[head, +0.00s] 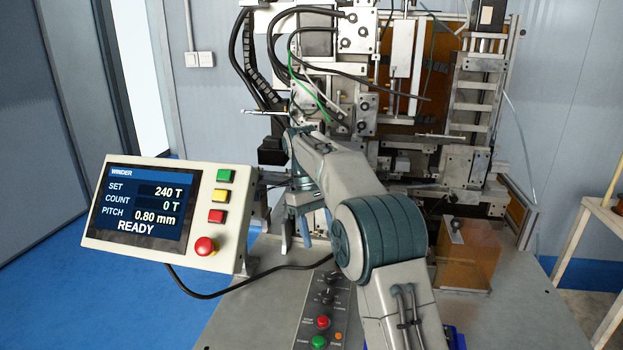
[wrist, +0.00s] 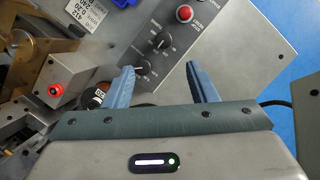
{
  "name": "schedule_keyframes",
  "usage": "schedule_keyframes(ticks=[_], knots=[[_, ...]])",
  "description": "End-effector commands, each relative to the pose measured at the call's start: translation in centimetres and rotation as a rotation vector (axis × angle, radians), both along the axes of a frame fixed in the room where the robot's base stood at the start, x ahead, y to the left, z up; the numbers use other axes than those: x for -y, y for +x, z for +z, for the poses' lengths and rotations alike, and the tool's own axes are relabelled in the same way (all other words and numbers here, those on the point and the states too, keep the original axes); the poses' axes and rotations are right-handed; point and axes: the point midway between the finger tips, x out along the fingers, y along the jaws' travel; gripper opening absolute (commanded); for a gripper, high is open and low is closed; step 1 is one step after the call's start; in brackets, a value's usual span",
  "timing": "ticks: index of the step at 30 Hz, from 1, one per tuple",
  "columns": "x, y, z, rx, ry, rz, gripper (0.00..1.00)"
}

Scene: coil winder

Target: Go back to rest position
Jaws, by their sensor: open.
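My gripper (wrist: 163,84) is open in the wrist view, its two blue fingers apart with nothing held between them. Below the fingers lies the grey control panel with black knobs and a red button (wrist: 184,13). In the head view my arm reaches forward over the machine table, and my gripper (head: 318,238) points down, partly hidden behind my arm. The coil winder (head: 400,100) stands behind it. A dark round part with an orange edge (wrist: 98,97) is beside the left finger in the wrist view, partly covered by it.
The winder display (head: 145,204) reads READY, count 0 T, and stands left of my arm. A panel with red and green buttons (head: 325,310) is on the table in front. An amber clear box (head: 468,262) sits right of my arm. A wooden stand (head: 598,225) is at far right.

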Motion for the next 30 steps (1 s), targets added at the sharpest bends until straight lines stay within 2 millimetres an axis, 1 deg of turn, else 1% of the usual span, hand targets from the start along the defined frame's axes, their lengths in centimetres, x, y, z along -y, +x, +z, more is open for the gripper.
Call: schedule_keyframes(ticks=[1, 6, 11, 15, 19, 23, 26, 30], knots=[[0.9, -0.9, 1.2, 0.027, 0.008, -0.018, 0.52], [3.5, -4.1, 3.3, 0.117, 0.035, -0.082, 0.52], [5.8, -7.8, 4.7, 0.203, 0.061, -0.146, 0.52], [7.6, -11.4, 5.1, 0.276, 0.085, -0.205, 0.52], [9.1, -14.9, 5.0, 0.345, 0.105, -0.260, 0.52], [10.4, -18.7, 4.3, 0.413, 0.127, -0.319, 0.52], [11.3, -21.5, 3.3, 0.466, 0.142, -0.365, 0.52], [12.3, -25.5, 1.4, 0.539, 0.165, -0.429, 0.52]])
